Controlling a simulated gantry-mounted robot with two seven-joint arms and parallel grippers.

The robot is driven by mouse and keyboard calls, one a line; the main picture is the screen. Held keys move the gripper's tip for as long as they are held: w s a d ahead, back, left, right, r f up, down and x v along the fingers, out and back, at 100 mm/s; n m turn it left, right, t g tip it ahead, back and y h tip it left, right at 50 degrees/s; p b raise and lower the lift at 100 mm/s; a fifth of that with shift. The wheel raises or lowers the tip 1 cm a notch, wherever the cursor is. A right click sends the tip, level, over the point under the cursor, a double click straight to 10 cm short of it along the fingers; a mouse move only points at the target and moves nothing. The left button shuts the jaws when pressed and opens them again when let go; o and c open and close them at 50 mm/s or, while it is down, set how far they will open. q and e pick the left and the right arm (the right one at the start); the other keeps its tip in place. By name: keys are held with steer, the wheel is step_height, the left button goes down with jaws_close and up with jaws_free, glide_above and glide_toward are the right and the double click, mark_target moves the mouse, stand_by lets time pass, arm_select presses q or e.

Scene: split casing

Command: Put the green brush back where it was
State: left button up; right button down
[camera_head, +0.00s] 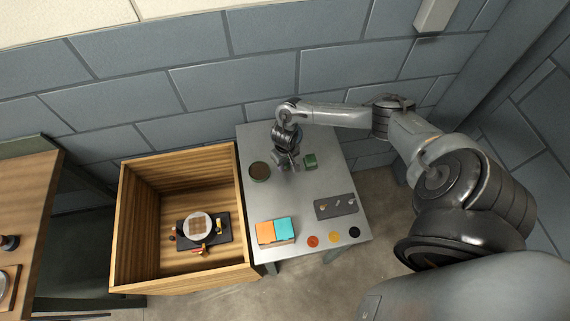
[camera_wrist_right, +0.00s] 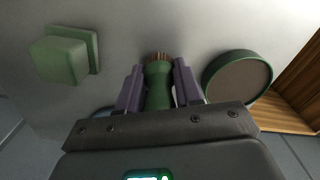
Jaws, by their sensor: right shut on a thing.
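The green brush (camera_wrist_right: 158,88) shows in the right wrist view, with short brown bristles pointing away from the gripper. My right gripper (camera_wrist_right: 158,76) is shut on its green body, one purple finger on each side. In the head view my right gripper (camera_head: 288,164) is over the back part of the grey table, between a round green-rimmed dish (camera_head: 260,171) and a green block (camera_head: 310,161). The brush cannot be made out clearly in the head view. Whether its bristles touch the table, I cannot tell. My left gripper is not in view.
The grey table (camera_head: 300,205) also holds a dark slotted tray (camera_head: 336,206), an orange and teal box (camera_head: 275,231) and several coloured discs (camera_head: 333,237) near the front. An open wooden crate (camera_head: 128,225) with a black fixture (camera_head: 218,240) inside stands left. The table's middle is clear.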

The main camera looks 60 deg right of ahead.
steer(key=shift+f, duration=0.3)
steer(key=c, duration=0.8)
jaws_free()
steer(key=shift+o, duration=0.2)
